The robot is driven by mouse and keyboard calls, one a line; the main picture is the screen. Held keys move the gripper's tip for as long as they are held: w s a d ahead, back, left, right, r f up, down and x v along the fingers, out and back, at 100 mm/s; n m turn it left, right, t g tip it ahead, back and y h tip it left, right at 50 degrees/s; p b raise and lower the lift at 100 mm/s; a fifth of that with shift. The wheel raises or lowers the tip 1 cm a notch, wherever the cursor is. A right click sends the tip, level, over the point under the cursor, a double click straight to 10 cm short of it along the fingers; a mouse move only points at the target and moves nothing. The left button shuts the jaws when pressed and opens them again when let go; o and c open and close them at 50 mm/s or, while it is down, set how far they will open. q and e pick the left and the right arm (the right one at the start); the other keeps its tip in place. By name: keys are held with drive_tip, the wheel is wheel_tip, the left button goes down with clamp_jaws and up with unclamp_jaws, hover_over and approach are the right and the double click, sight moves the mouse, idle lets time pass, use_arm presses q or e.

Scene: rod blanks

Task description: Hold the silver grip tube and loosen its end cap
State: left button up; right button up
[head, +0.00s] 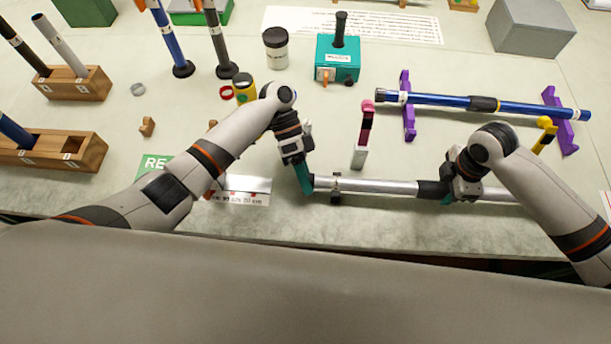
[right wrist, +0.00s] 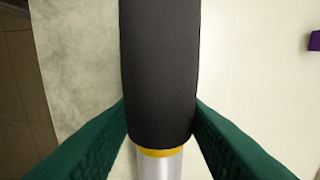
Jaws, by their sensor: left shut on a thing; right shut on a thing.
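The silver grip tube (head: 385,187) lies level along the front of the table in the head view, with a black grip sleeve (head: 430,190) near its middle. My right gripper (head: 450,197) is shut on this sleeve. In the right wrist view the sleeve (right wrist: 160,70) sits between the two green fingers, with a yellow ring (right wrist: 165,152) and bare silver tube below it. My left gripper (head: 305,180) is shut at the tube's left end, where the end cap is hidden by the teal fingers.
A blue tube (head: 440,101) rests on purple stands (head: 408,105) behind. A teal box (head: 338,62), wooden blocks (head: 75,83) and a grey box (head: 530,28) stand around. The table's front edge is near.

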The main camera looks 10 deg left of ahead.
use_arm(q)
drive_tip(key=shift+s+f, duration=0.1)
drive_tip(key=o, duration=1)
drive_tip(key=v, duration=1.2)
use_arm(e)
drive_tip(key=o, duration=1.1)
